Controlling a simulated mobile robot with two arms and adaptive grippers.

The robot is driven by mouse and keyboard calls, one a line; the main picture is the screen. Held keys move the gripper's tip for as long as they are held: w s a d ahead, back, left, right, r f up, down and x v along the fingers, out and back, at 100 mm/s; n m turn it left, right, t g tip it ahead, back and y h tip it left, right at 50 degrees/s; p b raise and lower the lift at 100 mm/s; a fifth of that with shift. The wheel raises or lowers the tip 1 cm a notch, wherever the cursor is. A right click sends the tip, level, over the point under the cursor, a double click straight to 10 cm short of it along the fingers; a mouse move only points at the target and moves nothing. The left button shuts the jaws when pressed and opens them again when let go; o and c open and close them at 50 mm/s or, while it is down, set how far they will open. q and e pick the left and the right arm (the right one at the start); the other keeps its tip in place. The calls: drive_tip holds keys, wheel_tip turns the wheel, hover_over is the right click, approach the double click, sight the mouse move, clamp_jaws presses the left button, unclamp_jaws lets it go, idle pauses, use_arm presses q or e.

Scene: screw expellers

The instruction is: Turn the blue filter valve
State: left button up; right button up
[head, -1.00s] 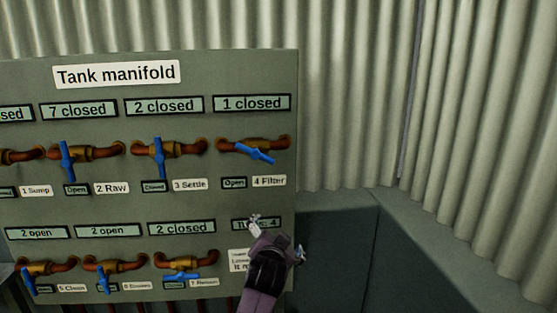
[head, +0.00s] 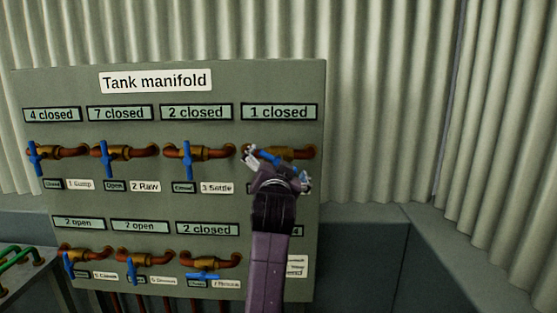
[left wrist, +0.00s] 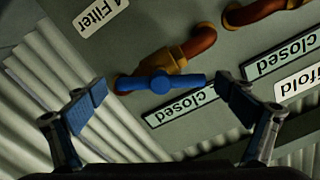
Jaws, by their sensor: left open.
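The blue filter valve handle (head: 268,157) is on the top row of the panel at the far right, partly hidden by my left gripper. In the left wrist view the blue handle (left wrist: 160,83) lies nearly level across a brass valve body on a copper pipe. The label "4 Filter" (left wrist: 102,14) is beside it. My left gripper (head: 278,168) is open in front of this valve. In the left wrist view its fingertips (left wrist: 160,96) are spread, one near each end of the handle; I cannot tell whether they touch it. My right gripper is not in view.
The tank manifold panel (head: 200,80) holds several other blue valves, such as 3 Settle (head: 187,152) to the left and 7 (head: 203,277) below. A display reading "1 closed" (head: 279,112) is above. Corrugated wall (head: 390,90) stands behind; space right of the panel is open.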

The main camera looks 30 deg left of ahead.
use_arm(q)
drive_tip(key=shift+w+a, duration=0.3)
drive_tip(key=shift+w, duration=0.1)
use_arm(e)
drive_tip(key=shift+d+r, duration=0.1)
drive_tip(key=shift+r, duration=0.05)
use_arm(q)
drive_tip(key=c, duration=1.2)
drive_tip(key=shift+o, duration=0.2)
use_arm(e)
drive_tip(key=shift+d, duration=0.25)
use_arm(q)
drive_tip(key=shift+n, duration=0.4)
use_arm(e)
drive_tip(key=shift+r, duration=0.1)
use_arm(q)
drive_tip(key=shift+n+p, duration=0.4)
drive_tip(key=shift+n, duration=0.5)
drive_tip(key=shift+n+p, duration=0.3)
drive_tip(key=shift+n, duration=1.2)
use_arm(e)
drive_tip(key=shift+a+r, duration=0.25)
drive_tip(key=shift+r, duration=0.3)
